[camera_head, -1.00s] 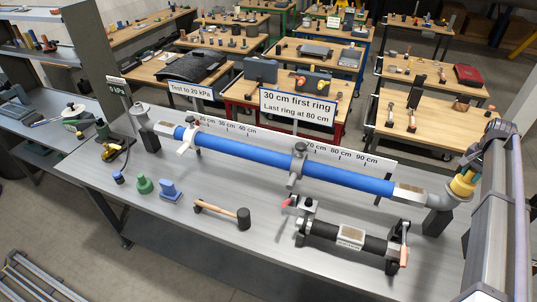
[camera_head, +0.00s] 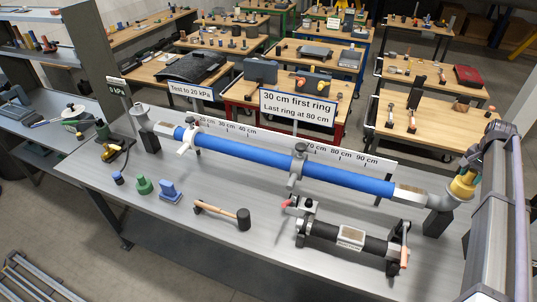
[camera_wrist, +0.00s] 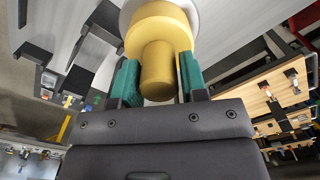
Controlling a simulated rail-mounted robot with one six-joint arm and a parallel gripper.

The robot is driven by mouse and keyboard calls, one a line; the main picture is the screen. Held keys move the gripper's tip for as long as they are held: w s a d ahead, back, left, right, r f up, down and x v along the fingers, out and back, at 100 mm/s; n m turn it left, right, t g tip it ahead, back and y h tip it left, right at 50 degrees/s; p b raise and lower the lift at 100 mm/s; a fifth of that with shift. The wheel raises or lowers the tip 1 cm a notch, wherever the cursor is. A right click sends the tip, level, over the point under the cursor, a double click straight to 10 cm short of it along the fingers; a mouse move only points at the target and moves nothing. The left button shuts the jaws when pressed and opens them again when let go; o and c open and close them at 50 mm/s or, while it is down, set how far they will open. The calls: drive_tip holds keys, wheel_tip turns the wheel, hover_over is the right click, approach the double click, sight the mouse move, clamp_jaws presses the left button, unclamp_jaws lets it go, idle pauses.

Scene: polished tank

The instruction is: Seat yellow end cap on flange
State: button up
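The yellow end cap (camera_head: 463,187) is at the right end of the pipe, against or very close to the grey flange fitting (camera_head: 440,202). In the wrist view, the cap (camera_wrist: 157,30) shows a wide disc and a round knob toward me. My gripper (camera_wrist: 160,78) has its green pads on both sides of the knob, shut on it. Behind the disc a pale round flange face (camera_wrist: 205,14) shows partly. Whether a gap remains between cap and flange is hidden. In the head view my gripper (camera_head: 470,172) is partly hidden by my wrist.
The blue pipe (camera_head: 250,156) runs along the steel bench with clamps. A black hand pump (camera_head: 350,238), a mallet (camera_head: 222,212), and green (camera_head: 144,186) and blue (camera_head: 170,190) parts lie in front. Signs stand behind the pipe. The front bench edge is clear.

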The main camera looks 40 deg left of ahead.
drive_tip(key=shift+r, duration=0.1)
drive_tip(key=shift+r+p, duration=1.65)
drive_tip(key=shift+p, duration=0.1)
drive_tip(key=shift+o, duration=0.2)
drive_tip(key=o, duration=0.5)
drive_tip(key=c, duration=0.5)
wheel_tip(320, 180, up, 4)
drive_tip(key=p, duration=0.3)
drive_tip(key=shift+f+p, duration=0.1)
drive_tip(key=shift+p, duration=0.3)
drive_tip(key=shift+c, duration=0.2)
drive_tip(key=shift+f, duration=0.15)
